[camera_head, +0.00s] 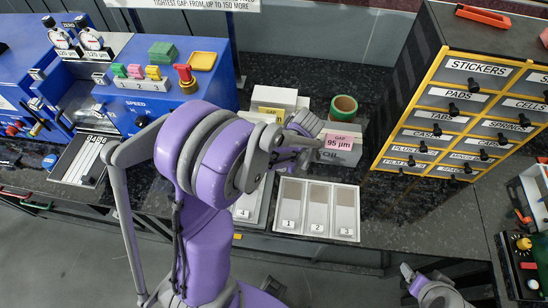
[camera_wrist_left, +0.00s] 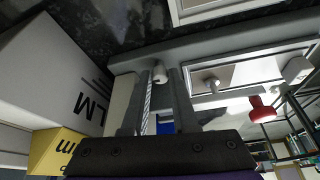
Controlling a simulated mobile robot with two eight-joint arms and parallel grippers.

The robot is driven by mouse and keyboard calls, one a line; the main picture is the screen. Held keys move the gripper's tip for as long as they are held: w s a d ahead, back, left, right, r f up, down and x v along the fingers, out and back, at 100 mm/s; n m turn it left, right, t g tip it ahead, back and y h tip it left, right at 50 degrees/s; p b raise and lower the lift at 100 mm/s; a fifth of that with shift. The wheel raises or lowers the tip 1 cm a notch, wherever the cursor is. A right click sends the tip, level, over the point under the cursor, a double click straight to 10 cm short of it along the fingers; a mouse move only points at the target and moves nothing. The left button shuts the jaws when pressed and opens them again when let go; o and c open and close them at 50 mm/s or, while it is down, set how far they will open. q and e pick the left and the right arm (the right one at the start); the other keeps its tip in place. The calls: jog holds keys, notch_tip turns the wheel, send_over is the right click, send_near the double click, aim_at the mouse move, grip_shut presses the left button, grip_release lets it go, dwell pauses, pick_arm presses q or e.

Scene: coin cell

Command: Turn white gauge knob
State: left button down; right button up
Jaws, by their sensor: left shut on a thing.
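My left gripper (camera_head: 298,152) reaches in from the left over the back of the counter, near the boxes behind the numbered tray. In the left wrist view, its two fingers (camera_wrist_left: 160,88) are close together around a small white knob (camera_wrist_left: 160,70), which sits against a pale grey bar or frame. A thin ribbed rod shows beside the knob. In the head view the knob is hidden behind my arm and gripper. Two white dial gauges (camera_head: 92,40) stand at the far left, away from the gripper. My right gripper (camera_head: 407,272) is at the bottom right; its jaw opening is unclear.
A tray with compartments 1 to 3 (camera_head: 317,235) lies close to the gripper. Boxes with a pink 95 µm label (camera_head: 338,142) and a green roll (camera_head: 344,103) stand behind. A drawer cabinet (camera_head: 450,105) is right, a blue machine (camera_head: 215,85) left. The wrist view shows a red knob (camera_wrist_left: 262,110).

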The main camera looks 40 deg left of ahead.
pick_arm(q)
jog(key=shift+m, duration=0.4)
pick_arm(e)
jog(key=shift+f, duration=0.2)
pick_arm(q)
jog(key=shift+s+m+t+b, duration=0.15)
jog(key=shift+m+t+b, duration=0.35)
jog(key=shift+m, duration=0.3)
jog(key=shift+s+m+t+b, duration=0.15)
jog(key=shift+m+t+b, duration=0.4)
jog(key=shift+m, duration=1.15)
pick_arm(e)
jog(key=shift+s+f, duration=0.25)
jog(key=shift+f, duration=0.35)
jog(key=shift+s+f, duration=0.25)
jog(key=shift+f, duration=0.3)
pick_arm(q)
jog(key=c, duration=0.7)
grip_release()
jog(key=p+v, duration=0.1)
jog(key=v, duration=0.9)
jog(key=shift+s+d+r+p, duration=0.1)
jog(key=shift+d+r+p, duration=0.1)
jog(key=shift+r+p, duration=0.15)
pick_arm(e)
jog(key=shift+w+r, duration=0.2)
jog(key=shift+r, duration=0.3)
jog(key=shift+w+r, duration=0.15)
jog(key=shift+r, duration=0.3)
